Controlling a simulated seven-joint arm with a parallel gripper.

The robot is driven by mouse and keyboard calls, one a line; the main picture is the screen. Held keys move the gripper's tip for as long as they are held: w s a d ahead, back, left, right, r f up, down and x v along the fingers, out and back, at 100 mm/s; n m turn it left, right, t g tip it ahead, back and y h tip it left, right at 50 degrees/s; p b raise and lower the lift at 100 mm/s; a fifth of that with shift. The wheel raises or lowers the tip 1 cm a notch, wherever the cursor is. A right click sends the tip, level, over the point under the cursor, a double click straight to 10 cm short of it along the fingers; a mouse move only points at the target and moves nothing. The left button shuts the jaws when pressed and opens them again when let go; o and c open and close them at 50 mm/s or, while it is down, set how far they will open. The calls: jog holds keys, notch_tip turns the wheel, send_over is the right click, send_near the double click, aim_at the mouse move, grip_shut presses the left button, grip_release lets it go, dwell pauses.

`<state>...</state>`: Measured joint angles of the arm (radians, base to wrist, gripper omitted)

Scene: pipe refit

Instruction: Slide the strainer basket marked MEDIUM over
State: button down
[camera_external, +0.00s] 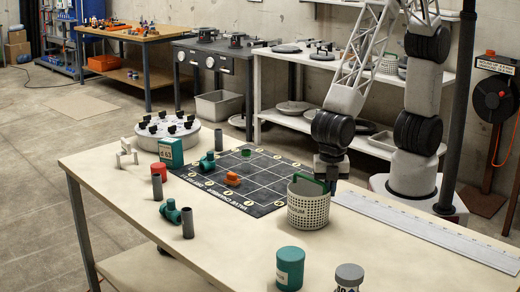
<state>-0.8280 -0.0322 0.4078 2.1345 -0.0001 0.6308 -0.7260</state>
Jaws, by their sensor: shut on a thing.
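The fingertips are small and partly hidden by the rim, so the exact grip point is hard to see.
On the mat lie an orange fitting (232,179) and a green piece (246,153). Teal fittings (171,211) and grey pipe pieces (187,223) stand left. A teal canister (290,268) and grey jar (348,277) stand in front. A long ruler (430,232) lies right.

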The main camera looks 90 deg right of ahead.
aim_at(296, 176)
jog(key=shift+w+d+f, duration=0.1)
jog(key=shift+w+d, duration=2.55)
jog(key=shift+d, duration=0.1)
jog(key=c, duration=1.8)
grip_release()
jog(key=shift+w+d, duration=0.25)
jog(key=shift+c, duration=0.2)
jog(key=o, duration=0.5)
jog(key=shift+w+d+f, duration=0.15)
jog(key=shift+w+d, duration=0.25)
jog(key=shift+d, duration=0.2)
jog(key=shift+w+d+f, duration=0.15)
jog(key=shift+w+d, duration=0.25)
jog(key=shift+d, duration=0.15)
jog(key=shift+w+d+f, duration=0.1)
jog(key=shift+w+d, duration=0.2)
jog(key=shift+w, duration=0.05)
jog(key=c, duration=0.3)
jog(key=shift+w+d+r, duration=0.2)
jog(key=shift+w+d, duration=0.15)
jog(key=shift+w, duration=0.15)
grip_shut()
jog(key=shift+w+d+r, duration=0.15)
jog(key=shift+w+d, duration=0.4)
jog(key=shift+w, duration=0.15)
jog(key=shift+w+d+r, duration=0.1)
jog(key=shift+w+d, duration=0.45)
jog(key=shift+w, duration=0.1)
jog(key=shift+w+d, duration=1.05)
jog(key=shift+w, duration=0.05)
